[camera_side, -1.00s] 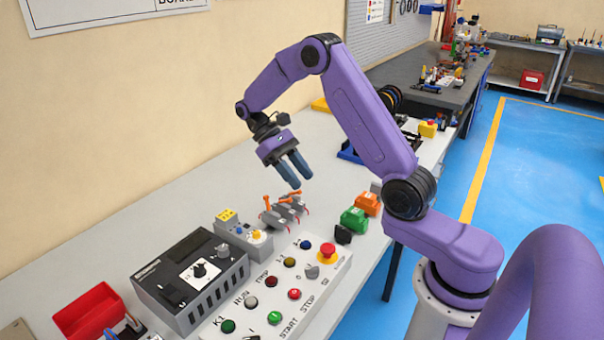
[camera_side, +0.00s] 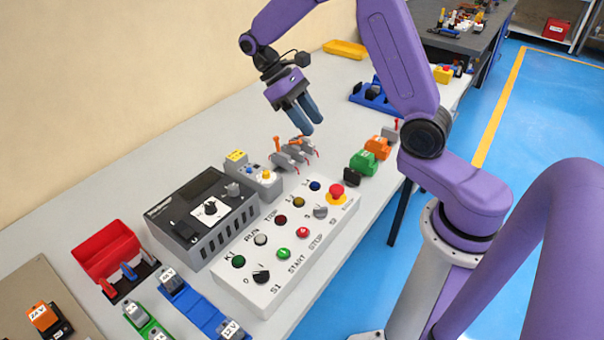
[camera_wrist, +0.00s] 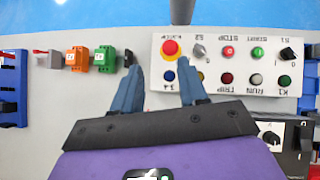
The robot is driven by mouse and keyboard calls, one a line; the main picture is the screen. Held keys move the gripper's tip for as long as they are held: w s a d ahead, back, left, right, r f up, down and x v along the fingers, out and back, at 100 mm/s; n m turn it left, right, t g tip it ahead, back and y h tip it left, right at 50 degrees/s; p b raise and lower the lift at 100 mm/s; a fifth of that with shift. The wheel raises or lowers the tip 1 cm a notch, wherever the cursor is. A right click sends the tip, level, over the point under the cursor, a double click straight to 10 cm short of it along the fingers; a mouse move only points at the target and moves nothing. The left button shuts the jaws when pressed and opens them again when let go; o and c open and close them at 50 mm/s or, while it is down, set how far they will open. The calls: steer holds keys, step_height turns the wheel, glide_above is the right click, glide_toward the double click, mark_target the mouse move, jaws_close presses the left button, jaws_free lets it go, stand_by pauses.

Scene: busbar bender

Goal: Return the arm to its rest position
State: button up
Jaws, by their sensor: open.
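My gripper (camera_side: 305,115) is a purple hand with two blue-grey fingers pointing down. It hangs above the bench, over the grey-and-orange levered blocks (camera_side: 293,152), with nothing between its fingers. In the wrist view my gripper (camera_wrist: 158,88) has its fingers spread apart. Past the fingers the wrist view shows the white button panel (camera_wrist: 225,60) at the right. The green block (camera_wrist: 104,58) and the orange block (camera_wrist: 77,58) show at the left.
The bench also holds a black-grey control unit (camera_side: 203,215), a red bin (camera_side: 105,248), a blue rail (camera_side: 190,305) and a blue rack (camera_side: 372,97). A yellow tray (camera_side: 345,48) lies by the wall. The bench between wall and control unit is clear.

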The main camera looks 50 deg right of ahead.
steer(key=s+a+r+n+t+y, duration=0.1)
steer(key=s+a+n+t, duration=0.3)
steer(key=s, duration=0.6)
steer(key=s+a+n+t, duration=0.3)
steer(key=s+n, duration=0.3)
steer(key=s, duration=0.5)
steer(key=shift+s+a+r+t+y, duration=0.3)
steer(key=shift+a+r+t+y, duration=0.1)
steer(key=shift+a, duration=0.15)
steer(key=shift+w, duration=0.1)
stand_by(0.4)
